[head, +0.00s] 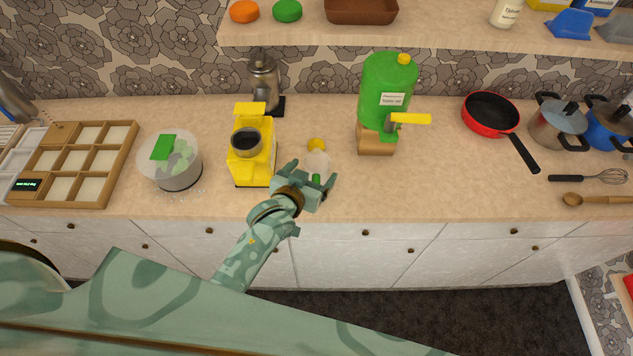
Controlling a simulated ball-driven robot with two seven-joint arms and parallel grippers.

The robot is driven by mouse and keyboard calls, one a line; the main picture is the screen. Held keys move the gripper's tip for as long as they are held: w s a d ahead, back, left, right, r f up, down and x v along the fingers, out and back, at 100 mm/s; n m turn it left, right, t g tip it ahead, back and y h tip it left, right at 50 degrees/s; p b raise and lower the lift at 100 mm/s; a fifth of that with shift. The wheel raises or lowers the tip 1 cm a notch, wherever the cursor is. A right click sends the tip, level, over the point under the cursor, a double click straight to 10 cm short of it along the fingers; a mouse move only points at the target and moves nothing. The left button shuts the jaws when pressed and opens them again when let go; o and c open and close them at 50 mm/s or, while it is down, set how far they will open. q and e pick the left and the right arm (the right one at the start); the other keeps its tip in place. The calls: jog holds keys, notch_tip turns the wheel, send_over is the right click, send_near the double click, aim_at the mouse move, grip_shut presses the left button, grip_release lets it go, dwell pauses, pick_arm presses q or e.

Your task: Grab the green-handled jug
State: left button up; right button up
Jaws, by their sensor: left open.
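A small pale jug (317,161) with a yellow top stands on the counter, right of the yellow machine. Its green handle (317,180) points toward me. My left gripper (311,175) is open at the jug's near side, with its fingers on either side of the handle. I cannot tell whether they touch it. The gripper hides part of the jug's lower area. My right gripper is not in view.
A yellow coffee machine (262,165) stands close left of the gripper. A green canister (388,85) on a wooden stand is to the right. A red pan (490,113) lies farther right. The counter front (430,190) is clear.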

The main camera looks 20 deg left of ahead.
pick_arm(q)
jog(key=shift+w+f, duration=0.25)
jog(key=shift+w, duration=0.3)
jog(key=shift+s+r, duration=0.1)
jog(key=shift+c, duration=0.6)
jog(key=c, duration=1)
